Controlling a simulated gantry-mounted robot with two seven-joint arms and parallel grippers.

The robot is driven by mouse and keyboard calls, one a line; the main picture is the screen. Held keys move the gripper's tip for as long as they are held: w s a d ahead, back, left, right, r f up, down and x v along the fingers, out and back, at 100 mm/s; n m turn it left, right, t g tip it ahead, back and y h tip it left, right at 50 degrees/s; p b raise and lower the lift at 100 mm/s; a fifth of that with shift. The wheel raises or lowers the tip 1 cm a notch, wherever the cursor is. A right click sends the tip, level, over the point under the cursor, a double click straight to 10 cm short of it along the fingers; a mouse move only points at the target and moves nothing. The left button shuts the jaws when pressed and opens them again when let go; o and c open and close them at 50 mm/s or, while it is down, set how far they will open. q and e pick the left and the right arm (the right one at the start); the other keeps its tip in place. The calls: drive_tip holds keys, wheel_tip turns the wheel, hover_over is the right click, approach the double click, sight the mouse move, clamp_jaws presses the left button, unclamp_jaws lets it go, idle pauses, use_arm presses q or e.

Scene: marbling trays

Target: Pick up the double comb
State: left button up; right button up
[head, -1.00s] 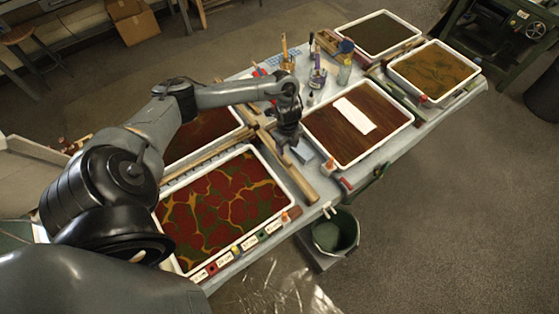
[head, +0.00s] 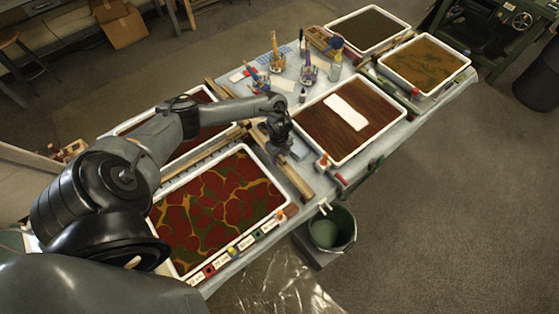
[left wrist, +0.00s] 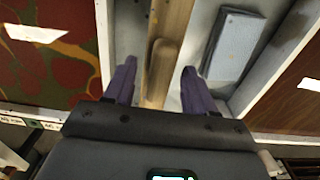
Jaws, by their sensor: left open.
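My left gripper (head: 280,146) is over the gap between the red marbled tray and the brown tray. In the left wrist view its dark fingers (left wrist: 158,82) are open and spread, with nothing held between them. A wooden piece with a rounded end (left wrist: 162,62) lies between and beyond the fingertips, beside or on a longer wooden bar (left wrist: 174,18). The wooden bar also shows in the head view (head: 292,178). One of these may be the double comb; I see no teeth on them and cannot tell. My right gripper is not in view.
The red marbled tray's white rim (left wrist: 104,40) is close on the left. A grey block (left wrist: 232,45) and the brown tray (head: 372,143) are on the right. Brush jars (head: 309,73) stand farther back. A bucket (head: 328,232) hangs or stands by the table's front edge.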

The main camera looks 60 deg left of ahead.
use_arm(q)
drive_tip(key=shift+f, duration=0.35)
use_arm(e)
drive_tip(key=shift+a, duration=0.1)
use_arm(q)
drive_tip(key=c, duration=0.7)
drive_tip(key=shift+r, duration=0.15)
